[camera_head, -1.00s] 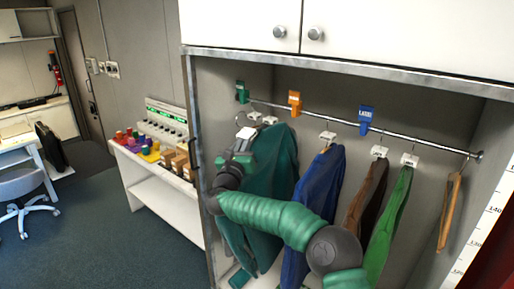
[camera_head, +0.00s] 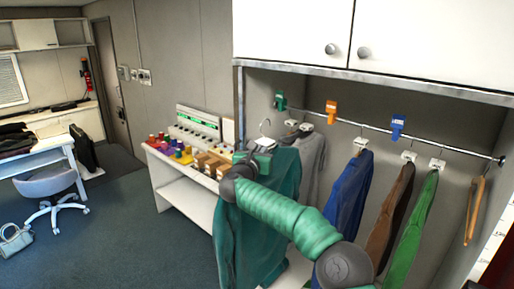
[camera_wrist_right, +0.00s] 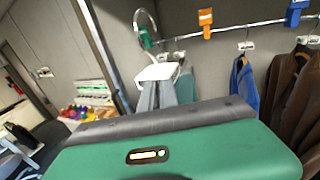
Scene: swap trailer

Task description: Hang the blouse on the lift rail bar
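A teal blouse (camera_head: 262,220) hangs from a hanger at the left front of the wardrobe opening. My right gripper (camera_head: 254,152) is at its top and appears shut on the white block (camera_wrist_right: 157,73) of the hanger. The hanger's wire hook (camera_head: 265,127) points up. The lift rail bar (camera_head: 350,124) runs across the wardrobe. In the head view the hook is left of and below the bar's left end, apart from it. In the right wrist view it overlaps the green clip (camera_wrist_right: 146,40). My arm hides part of the blouse. My left gripper is not in view.
Grey (camera_head: 312,160), blue (camera_head: 350,195), brown (camera_head: 391,215) and green (camera_head: 413,225) garments and a bare wooden hanger (camera_head: 475,210) hang on the bar. Orange (camera_head: 331,112) and blue (camera_head: 397,126) clips mark it. A white shelf table (camera_head: 183,195) stands left.

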